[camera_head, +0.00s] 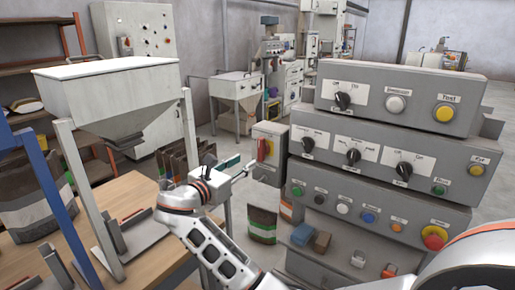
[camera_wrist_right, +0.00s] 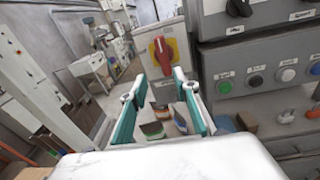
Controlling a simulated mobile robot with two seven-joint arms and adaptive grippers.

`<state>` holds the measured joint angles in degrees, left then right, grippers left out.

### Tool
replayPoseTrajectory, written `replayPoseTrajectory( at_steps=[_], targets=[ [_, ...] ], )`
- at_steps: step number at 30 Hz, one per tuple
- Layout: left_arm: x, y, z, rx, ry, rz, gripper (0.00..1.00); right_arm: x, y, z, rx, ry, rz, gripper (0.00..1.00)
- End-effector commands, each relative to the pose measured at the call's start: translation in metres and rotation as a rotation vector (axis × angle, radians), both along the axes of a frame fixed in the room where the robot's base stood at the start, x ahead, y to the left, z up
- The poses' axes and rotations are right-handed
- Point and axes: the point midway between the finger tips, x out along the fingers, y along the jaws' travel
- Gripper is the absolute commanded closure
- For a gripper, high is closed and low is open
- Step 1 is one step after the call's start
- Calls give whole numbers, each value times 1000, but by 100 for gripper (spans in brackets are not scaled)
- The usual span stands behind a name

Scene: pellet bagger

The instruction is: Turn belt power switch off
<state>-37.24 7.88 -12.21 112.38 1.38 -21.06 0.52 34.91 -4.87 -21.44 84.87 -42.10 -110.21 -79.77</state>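A red rotary switch handle on a yellow plate (camera_head: 264,149) is on the small grey box (camera_head: 268,165) at the left side of the control panel. It also shows upright in the right wrist view (camera_wrist_right: 163,52). My right gripper (camera_head: 241,167) is just left of this box. In the right wrist view its two teal fingers (camera_wrist_right: 161,80) are spread apart and empty, with the red handle framed beyond and between them. Contact is not visible. Several black rotary knobs sit on the panel, one at the upper left (camera_head: 343,100). Their labels are too small to read surely. My left gripper is out of view.
The stepped grey control panel (camera_head: 384,127) holds several coloured buttons, including a red one on yellow (camera_head: 434,237). A hopper (camera_head: 112,88) stands over a wooden table (camera_head: 133,196) at left. Bags (camera_head: 262,225) stand on the floor below the gripper.

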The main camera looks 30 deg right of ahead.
Motion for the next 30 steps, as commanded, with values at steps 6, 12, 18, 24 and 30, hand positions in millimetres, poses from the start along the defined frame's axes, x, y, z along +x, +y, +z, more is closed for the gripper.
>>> replayPoseTrajectory(
  at_steps=[6, 12, 18, 24, 30],
  targets=[
    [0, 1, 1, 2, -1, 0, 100, -4, -6, 33, -73, 38, -63, 69],
    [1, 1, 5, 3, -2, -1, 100, 6, -31, 33, -73, 37, -63, 69],
    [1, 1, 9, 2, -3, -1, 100, 17, -58, 33, -71, 38, -61, 69],
    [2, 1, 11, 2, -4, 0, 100, 23, -72, 32, -68, 37, -58, 69],
    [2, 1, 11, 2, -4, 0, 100, 24, -73, 31, -68, 36, -58, 69]
  ],
)
